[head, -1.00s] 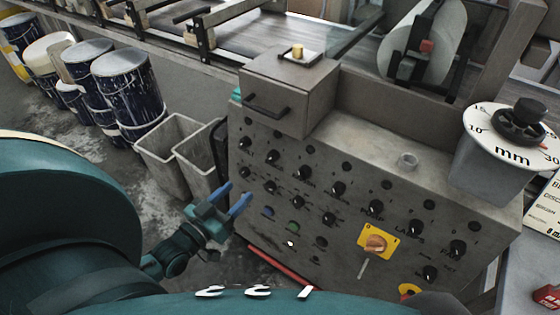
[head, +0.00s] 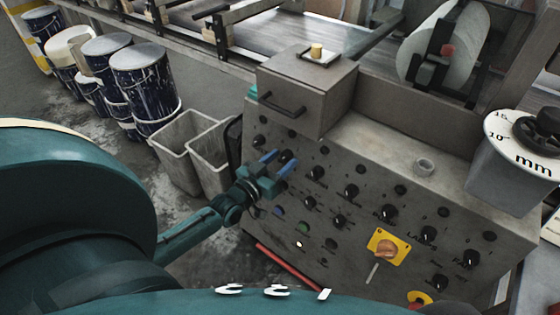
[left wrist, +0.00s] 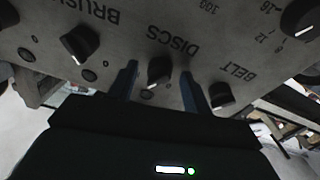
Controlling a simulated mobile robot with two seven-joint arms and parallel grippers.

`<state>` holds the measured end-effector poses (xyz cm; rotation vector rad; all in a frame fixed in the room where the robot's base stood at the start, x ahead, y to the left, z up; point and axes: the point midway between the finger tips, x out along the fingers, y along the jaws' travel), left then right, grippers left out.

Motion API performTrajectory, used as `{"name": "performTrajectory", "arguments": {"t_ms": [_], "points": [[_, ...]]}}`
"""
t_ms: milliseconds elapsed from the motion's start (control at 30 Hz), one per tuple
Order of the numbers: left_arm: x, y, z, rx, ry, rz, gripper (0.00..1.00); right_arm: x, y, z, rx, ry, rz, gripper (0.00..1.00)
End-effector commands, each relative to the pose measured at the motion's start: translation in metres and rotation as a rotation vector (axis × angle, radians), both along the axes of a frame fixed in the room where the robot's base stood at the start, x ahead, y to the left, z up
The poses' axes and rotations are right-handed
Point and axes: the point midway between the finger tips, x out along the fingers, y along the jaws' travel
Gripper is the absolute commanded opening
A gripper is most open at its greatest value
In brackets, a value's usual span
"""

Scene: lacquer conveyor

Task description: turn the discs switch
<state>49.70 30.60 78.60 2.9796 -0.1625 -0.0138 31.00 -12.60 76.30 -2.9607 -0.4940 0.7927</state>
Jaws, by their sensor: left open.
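The discs switch (left wrist: 158,72) is a black pointer knob on the sloped grey panel, under the label DISCS, which shows upside down in the left wrist view. My left gripper (left wrist: 158,86) is open, with one blue finger on each side of this knob. Whether the fingers touch it, I cannot tell. In the head view the left gripper (head: 280,160) is at the panel's left part, its fingertips around a dark knob (head: 286,155). My right gripper is not in view.
Beside it are the BELT knob (left wrist: 221,95) and a BRUSH knob (left wrist: 80,44). A yellow-plated switch (head: 387,248) sits lower right. A grey box with a handle (head: 306,88) overhangs the panel. Grey bins (head: 180,150) and paint drums (head: 140,80) stand left.

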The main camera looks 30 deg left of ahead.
Motion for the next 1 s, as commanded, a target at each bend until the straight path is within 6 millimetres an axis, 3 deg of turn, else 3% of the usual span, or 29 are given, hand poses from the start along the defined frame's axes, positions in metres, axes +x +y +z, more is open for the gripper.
{"name": "performTrajectory", "arguments": {"t_ms": [233,767,1000], "points": [[0.0004,-0.0003,-0.0001,0.000,0.000,0.000,0.49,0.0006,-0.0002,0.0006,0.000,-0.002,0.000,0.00],[0.0002,-0.0003,0.0000,0.000,0.000,0.000,0.05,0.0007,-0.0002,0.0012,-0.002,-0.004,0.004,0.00],[0.0000,-0.0006,0.0004,-0.019,0.002,0.003,0.05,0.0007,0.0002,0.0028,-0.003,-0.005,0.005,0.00]]}}
